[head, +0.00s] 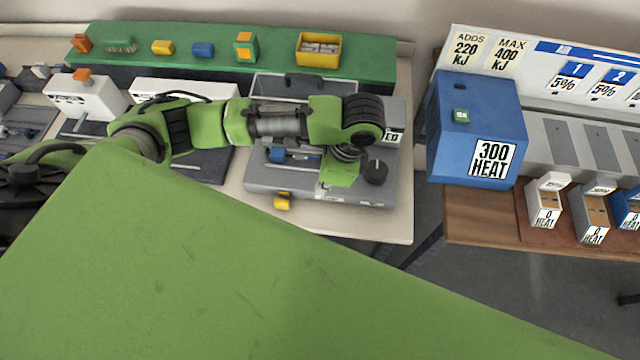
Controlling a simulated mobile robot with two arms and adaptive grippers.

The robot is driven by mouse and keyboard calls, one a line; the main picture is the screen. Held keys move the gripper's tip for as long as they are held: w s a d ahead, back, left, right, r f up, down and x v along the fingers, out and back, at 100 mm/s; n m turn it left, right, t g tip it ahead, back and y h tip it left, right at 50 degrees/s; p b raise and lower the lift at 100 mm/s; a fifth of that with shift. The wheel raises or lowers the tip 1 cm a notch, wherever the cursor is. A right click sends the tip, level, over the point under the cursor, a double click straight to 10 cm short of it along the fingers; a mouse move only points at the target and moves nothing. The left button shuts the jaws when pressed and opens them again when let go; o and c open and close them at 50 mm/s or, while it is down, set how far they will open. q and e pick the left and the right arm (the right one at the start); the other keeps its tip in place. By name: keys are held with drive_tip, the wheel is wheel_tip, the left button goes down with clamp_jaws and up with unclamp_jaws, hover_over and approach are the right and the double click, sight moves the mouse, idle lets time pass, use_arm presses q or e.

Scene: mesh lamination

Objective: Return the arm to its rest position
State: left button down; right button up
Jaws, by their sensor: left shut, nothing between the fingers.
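My left arm (275,122) is green and comes in from the left, reaching over the bench to a grey machine (262,177). My left gripper (338,180) points down over the right part of this machine, beside its dark round knob (376,171). It is shut with nothing held. Its fingertips are hard to make out, and I cannot tell whether they touch the machine. The arm hides part of the machine and the bench behind it. My right gripper is not in view.
A green shelf (225,65) along the back holds small coloured parts and a yellow bin (318,48). White boxes (85,98) stand at the left. Across a gap at right, a blue box (475,125) marked "300 HEAT" and several small boxes stand on a wooden table (480,222).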

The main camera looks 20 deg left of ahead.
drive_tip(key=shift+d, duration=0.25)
